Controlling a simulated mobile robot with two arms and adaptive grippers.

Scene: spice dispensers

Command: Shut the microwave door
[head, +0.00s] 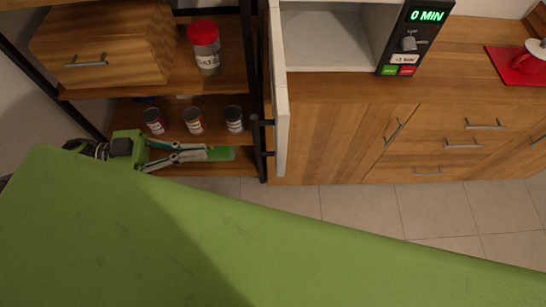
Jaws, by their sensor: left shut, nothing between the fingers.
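The microwave (333,38) stands on the wooden counter with its cavity open and empty as far as I can see. Its white door (281,95) is swung wide open toward me, seen nearly edge-on, with a dark handle (262,122) on its left side. The control panel (411,39) shows "0 MIN". My left gripper (218,153) is shut and empty, left of the door and apart from it, in front of the shelf. My right gripper is not in view.
A dark-framed shelf stands left of the microwave, holding a wooden box (105,45), a red-lidded jar (206,50) and three small spice jars (193,121). Tiled floor (360,205) is free below the drawers.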

